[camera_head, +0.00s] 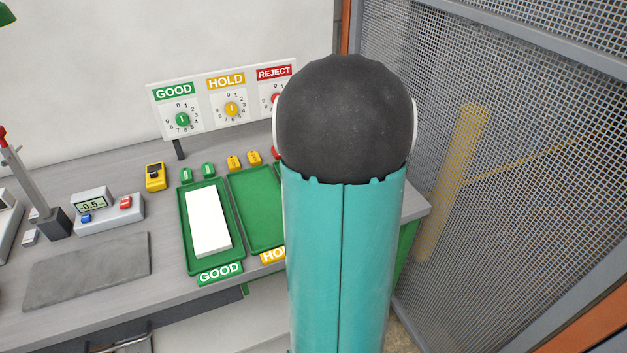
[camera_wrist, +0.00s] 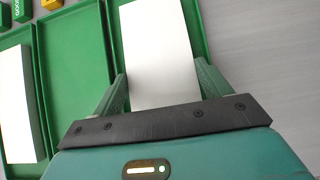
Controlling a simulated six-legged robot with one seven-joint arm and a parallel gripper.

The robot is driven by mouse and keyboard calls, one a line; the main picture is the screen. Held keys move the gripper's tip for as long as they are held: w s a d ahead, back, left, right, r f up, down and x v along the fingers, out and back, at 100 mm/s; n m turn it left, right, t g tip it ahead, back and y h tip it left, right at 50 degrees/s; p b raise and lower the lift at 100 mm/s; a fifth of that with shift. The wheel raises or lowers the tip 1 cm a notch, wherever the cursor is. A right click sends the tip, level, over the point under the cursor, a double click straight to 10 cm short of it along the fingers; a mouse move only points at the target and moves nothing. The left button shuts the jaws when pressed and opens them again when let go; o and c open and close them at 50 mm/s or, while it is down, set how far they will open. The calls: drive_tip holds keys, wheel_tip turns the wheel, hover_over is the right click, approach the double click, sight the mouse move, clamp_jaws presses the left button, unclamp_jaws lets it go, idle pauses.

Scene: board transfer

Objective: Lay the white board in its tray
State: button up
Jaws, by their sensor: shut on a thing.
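My gripper (camera_wrist: 164,82) is shut on a white board (camera_wrist: 155,45), with a green finger at each long side of it. The board lies over the rightmost green tray (camera_wrist: 198,30) in the wrist view; I cannot tell whether it touches the tray floor. In the head view my own arm hides the gripper, this board and the right tray. Another white board (camera_head: 208,222) lies in the tray labelled GOOD (camera_head: 237,249); it also shows at the left of the wrist view (camera_wrist: 18,105).
The HOLD tray (camera_head: 258,205) between them is empty where visible. Green and yellow tags (camera_head: 235,164) stand behind the trays, below a dial sign (camera_head: 205,103). A meter (camera_head: 110,212) and grey mat (camera_head: 88,268) lie left. A mesh fence (camera_head: 510,190) stands right.

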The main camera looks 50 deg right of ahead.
drive_tip(key=shift+f, duration=0.2)
drive_tip(key=o, duration=1.2)
drive_tip(key=c, duration=1.1)
drive_tip(key=shift+s+a+r, duration=0.3)
drive_tip(key=shift+s+a, duration=0.1)
drive_tip(key=shift+s, duration=0.25)
drive_tip(key=shift+s+a+r, duration=0.3)
drive_tip(key=shift+s+a, duration=0.05)
drive_tip(key=shift+s, duration=0.3)
drive_tip(key=shift+s+a+r, duration=0.3)
drive_tip(key=shift+s+a, duration=0.1)
drive_tip(key=shift+s, duration=0.25)
drive_tip(key=shift+s+a+r, duration=0.25)
drive_tip(key=shift+s+a, duration=0.15)
drive_tip(key=shift+s, duration=0.25)
drive_tip(key=shift+s+a+r, duration=0.35)
drive_tip(key=shift+s+a, duration=0.05)
drive_tip(key=shift+s, duration=0.25)
drive_tip(key=shift+s+a+r, duration=0.3)
drive_tip(key=shift+s+a, duration=0.05)
drive_tip(key=shift+s, duration=0.3)
